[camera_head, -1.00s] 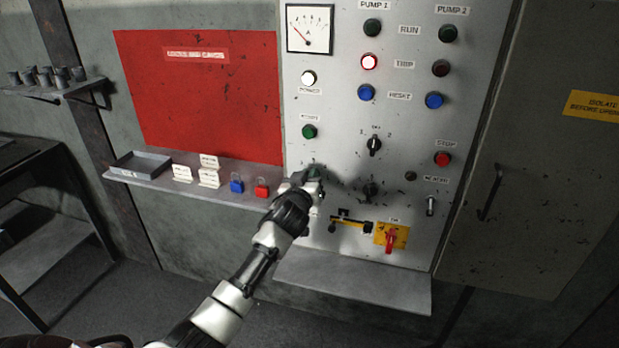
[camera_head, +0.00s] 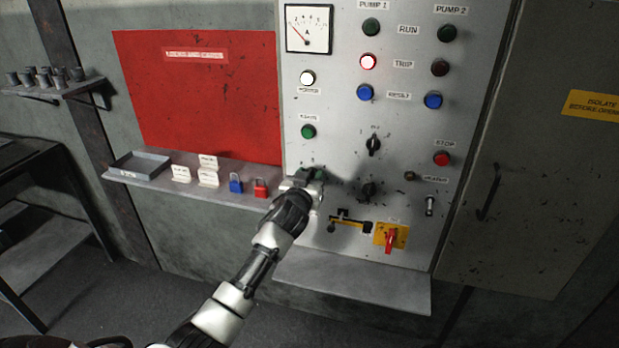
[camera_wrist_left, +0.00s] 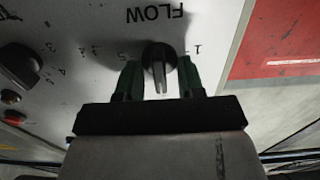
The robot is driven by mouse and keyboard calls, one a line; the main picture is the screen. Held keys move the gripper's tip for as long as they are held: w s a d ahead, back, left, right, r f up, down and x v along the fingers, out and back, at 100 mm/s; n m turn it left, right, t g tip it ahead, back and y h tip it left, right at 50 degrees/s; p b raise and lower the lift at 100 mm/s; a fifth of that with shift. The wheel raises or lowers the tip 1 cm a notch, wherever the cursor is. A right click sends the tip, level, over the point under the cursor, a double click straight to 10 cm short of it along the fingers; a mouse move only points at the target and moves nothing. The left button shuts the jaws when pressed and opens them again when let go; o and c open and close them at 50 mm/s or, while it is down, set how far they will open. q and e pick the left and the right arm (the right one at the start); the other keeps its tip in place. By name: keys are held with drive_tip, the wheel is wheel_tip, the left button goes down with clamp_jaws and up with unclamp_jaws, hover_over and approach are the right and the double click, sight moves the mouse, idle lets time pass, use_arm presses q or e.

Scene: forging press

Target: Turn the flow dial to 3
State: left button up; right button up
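The flow dial (camera_wrist_left: 160,57) is a round black knob with a raised grip bar, on the grey panel under the word FLOW, which appears upside down in the left wrist view. Scale figures show on both sides of it; a 1 is readable at its right. My left gripper (camera_wrist_left: 160,84) is open, with one dark green finger on each side of the grip bar and gaps between. Whether a finger touches the knob's rim I cannot tell. In the head view the left gripper (camera_head: 310,182) is at the panel's lower left and hides the dial. My right gripper is not in view.
Right of the gripper are another black knob (camera_head: 368,191), a selector switch (camera_head: 373,145) and a red handle on a yellow plate (camera_head: 390,237). A ledge with blue (camera_head: 236,183) and red (camera_head: 261,188) padlocks is close at left. A lower shelf (camera_head: 350,280) juts out.

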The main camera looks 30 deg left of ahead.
use_arm(q)
drive_tip(key=b+v, duration=0.2)
drive_tip(key=v, duration=0.9)
drive_tip(key=shift+w, duration=0.1)
